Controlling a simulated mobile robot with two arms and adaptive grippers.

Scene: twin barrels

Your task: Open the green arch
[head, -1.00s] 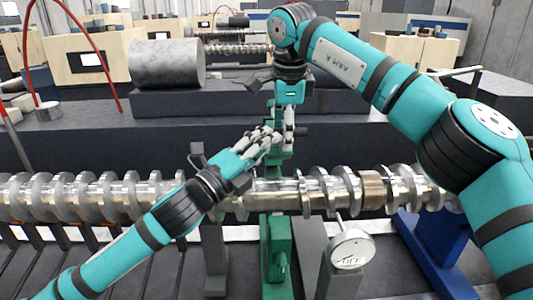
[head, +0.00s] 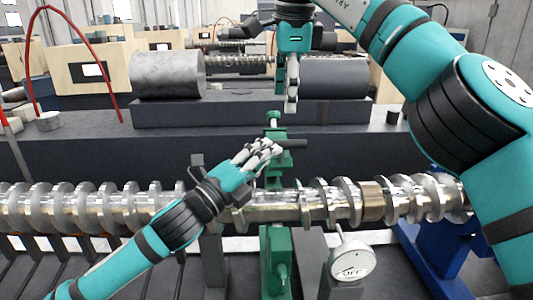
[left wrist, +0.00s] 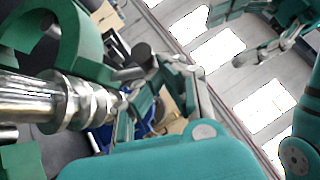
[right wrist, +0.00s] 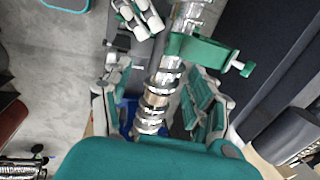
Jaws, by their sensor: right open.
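The green arch (head: 274,165) rises behind the bright metal shaft, with a green knob at its top. No green shows across the shaft's front there. A green base block (head: 277,255) with a screw stands below. A dark bar (head: 293,143) sticks out right of my left gripper (head: 265,150), whose fingertips are close to the arch's upper part; its grip is unclear. The arch also shows in the left wrist view (left wrist: 88,38) and the right wrist view (right wrist: 195,47). My right gripper (head: 292,95) hangs above and behind the arch, fingers apart and empty in its wrist view.
The ribbed shaft (head: 110,205) runs across the front. A dial gauge (head: 352,258) stands below it, near a blue support (head: 440,240). Behind is a dark ledge with two grey cylinders (head: 167,75) (head: 335,77). Red hoses (head: 75,10) arch at left.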

